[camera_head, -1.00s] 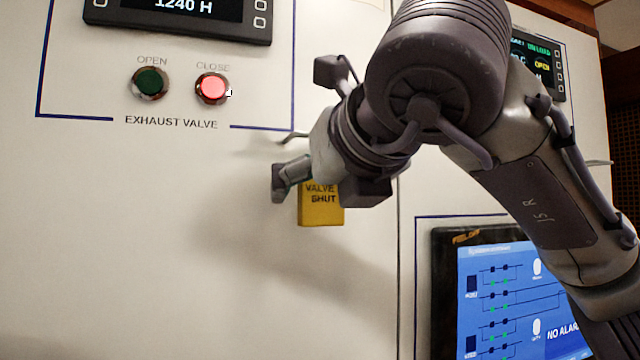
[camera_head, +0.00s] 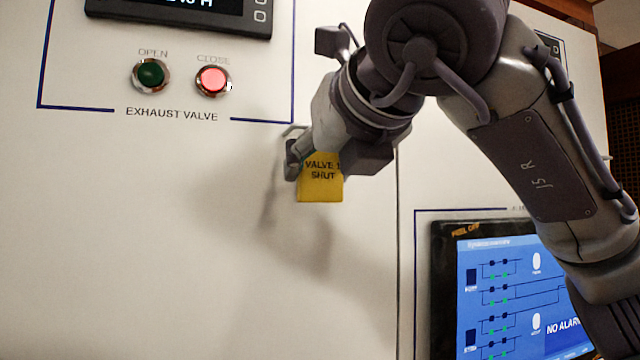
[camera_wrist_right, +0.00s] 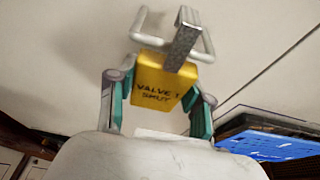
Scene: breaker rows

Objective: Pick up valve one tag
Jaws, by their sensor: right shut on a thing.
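The valve one tag is a yellow block reading "VALVE 1 SHUT" (camera_head: 321,186). It also shows in the right wrist view (camera_wrist_right: 160,80), hanging by a metal clip (camera_wrist_right: 182,42) at a wire handle (camera_wrist_right: 203,48) on the white panel. My right gripper (camera_head: 318,165) is at the tag, with one finger on each side of it. In the wrist view the teal-padded fingers (camera_wrist_right: 157,108) are closed in on the tag's lower sides. In the head view the gripper hides the tag's upper part. My left gripper is in neither view.
The white panel (camera_head: 130,250) stands close behind the tag. Green (camera_head: 151,74) and red (camera_head: 213,80) buttons sit at upper left, below a display (camera_head: 185,12). A blue screen (camera_head: 510,290) is at lower right. The panel left of and below the tag is clear.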

